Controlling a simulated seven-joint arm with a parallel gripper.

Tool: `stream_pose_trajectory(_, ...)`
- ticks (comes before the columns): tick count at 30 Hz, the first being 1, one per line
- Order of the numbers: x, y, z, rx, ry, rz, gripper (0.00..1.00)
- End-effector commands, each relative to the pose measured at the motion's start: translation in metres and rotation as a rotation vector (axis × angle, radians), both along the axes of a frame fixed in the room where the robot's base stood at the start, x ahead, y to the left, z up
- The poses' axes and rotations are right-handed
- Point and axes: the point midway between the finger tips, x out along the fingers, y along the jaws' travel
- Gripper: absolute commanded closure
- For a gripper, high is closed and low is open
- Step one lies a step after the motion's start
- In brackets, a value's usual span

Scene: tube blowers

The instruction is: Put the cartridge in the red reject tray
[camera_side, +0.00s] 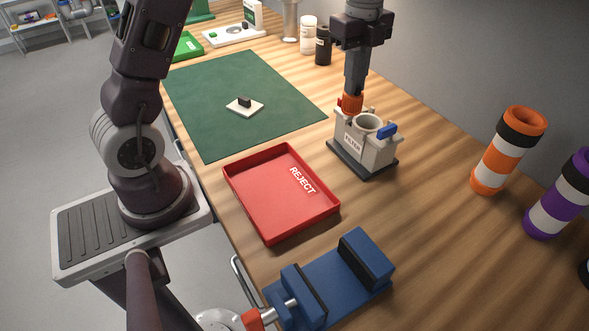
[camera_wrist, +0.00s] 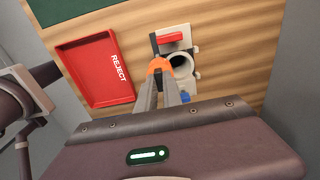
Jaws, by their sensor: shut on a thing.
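My gripper (camera_side: 351,96) points down over the left side of the grey filter block (camera_side: 352,143), shut on an orange-topped cartridge (camera_side: 350,104). The cartridge also shows orange at my fingertips in the wrist view (camera_wrist: 157,66). Its lower part is hidden by the block's edge and my fingers, so I cannot tell how deep it sits. The red reject tray (camera_side: 268,196) lies flat and empty, in front and to the left of the block; it also shows in the wrist view (camera_wrist: 92,72).
The block has an open round cup (camera_side: 368,122), a blue lever (camera_side: 387,131) and a red lever (camera_wrist: 170,37). A blue vise (camera_side: 325,283) stands near the tray. A green mat (camera_side: 225,95) holds a small plate (camera_side: 245,106). Striped tubes (camera_side: 508,150) stand right.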

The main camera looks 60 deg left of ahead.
Motion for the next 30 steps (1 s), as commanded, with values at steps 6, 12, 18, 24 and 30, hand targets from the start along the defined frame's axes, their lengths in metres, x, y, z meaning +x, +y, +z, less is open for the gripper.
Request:
stream_pose_trajectory(6,-0.098,0.021,-0.007,-0.004,-0.008,0.003,1.0)
stream_pose_trajectory(12,-0.161,0.021,-0.022,0.02,-0.003,-0.005,1.0)
stream_pose_trajectory(18,-0.174,0.02,-0.062,0.022,0.01,-0.01,1.0)
stream_pose_trajectory(24,-0.173,0.019,-0.099,0.021,0.009,-0.011,1.0)
stream_pose_trajectory(30,-0.172,0.02,-0.126,0.023,0.005,-0.009,1.0)
